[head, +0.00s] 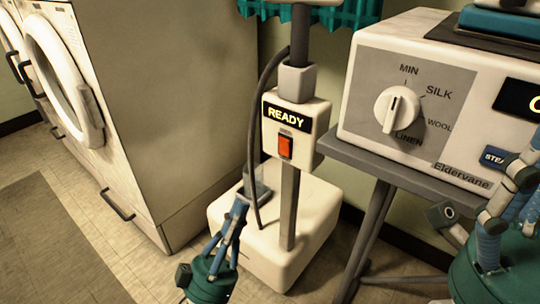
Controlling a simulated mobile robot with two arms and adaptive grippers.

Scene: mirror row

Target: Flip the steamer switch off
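The steamer is a white unit on a grey pole, with a white control box (318,117) above a broad white base (290,262). A red rocker switch (286,147) is on the front of the box, under a lit display (288,117) reading READY. My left gripper (243,198) is low in front of the base, below and left of the switch and apart from it. Its fingers are seen nearly edge-on, so their gap is unclear. My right gripper (484,190) is at the right edge, partly cut off, near the iron station's front.
An ironing unit (405,65) with a white dial (397,109) stands on a grey stand (371,165) close right of the steamer. A dark hose (252,135) hangs left of the pole. A white washing machine (172,90) stands at left. Floor is open at lower left.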

